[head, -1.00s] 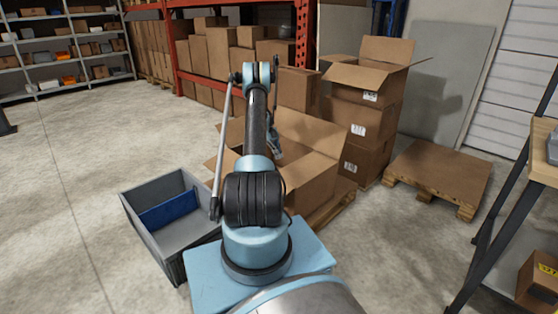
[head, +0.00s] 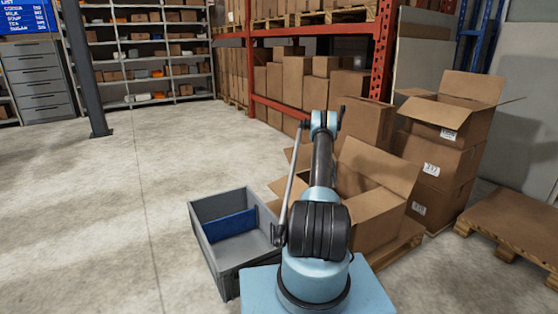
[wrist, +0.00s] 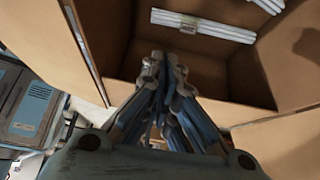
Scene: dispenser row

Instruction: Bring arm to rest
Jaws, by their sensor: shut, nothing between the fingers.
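My arm rises in the middle of the head view, with its elbow (head: 325,125) bent in front of an open cardboard box (head: 372,218). My gripper is hidden in the head view. In the wrist view my gripper (wrist: 163,65) has its fingers together and nothing between them. Brown cardboard walls (wrist: 225,75) with white strips surround the fingertips in that view. I cannot tell whether the fingers touch the cardboard.
A grey bin (head: 270,248) with a blue divider stands left of my arm. Stacked boxes (head: 435,155) and a wooden pallet (head: 515,228) are on the right. A red rack (head: 382,45) and shelves (head: 150,50) stand behind. The floor (head: 110,190) at left is clear.

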